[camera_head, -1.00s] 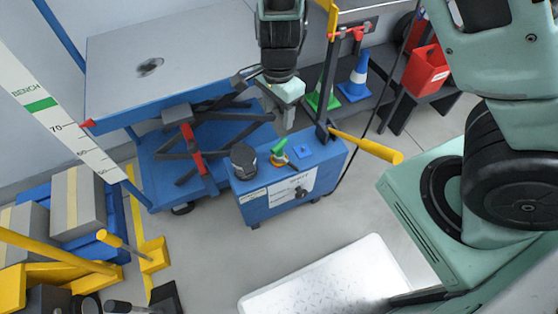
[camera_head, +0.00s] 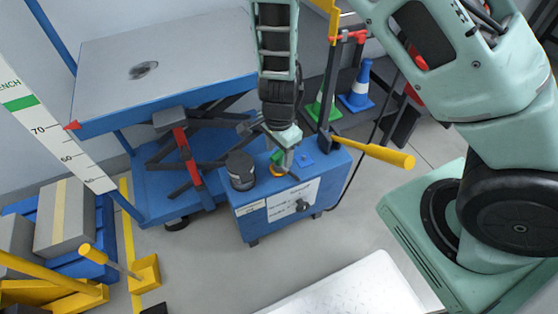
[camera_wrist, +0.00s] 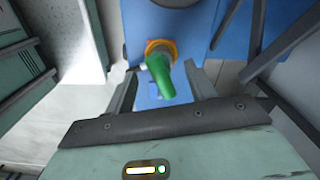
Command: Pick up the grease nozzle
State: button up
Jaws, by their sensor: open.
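The grease nozzle, which I take to be the green piece (camera_head: 277,157) in an orange collar, stands on top of the blue cabinet (camera_head: 255,222). In the wrist view the nozzle (camera_wrist: 181,82) rises tilted from its collar toward the camera. My gripper (camera_head: 287,158) points down over the cabinet top, close to the nozzle and partly covering it. In the wrist view my gripper (camera_wrist: 162,92) is open, with one finger on each side, and the green tip appears nearer the right finger. I cannot tell whether either finger touches it.
A yellow-handled lever (camera_head: 375,151) sticks out at the cabinet's right. The blue lift table (camera_head: 190,60) stands behind left. Green and blue cones stand behind.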

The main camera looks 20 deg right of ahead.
aim_at(279, 159)
notch_tip(279, 159, down, 4)
jog(key=shift+w+f+b, duration=0.1)
jog(key=shift+f+b, duration=0.15)
jog(key=shift+b, duration=0.8)
jog(key=shift+r, duration=0.1)
grip_shut()
jog(key=shift+r, duration=0.1)
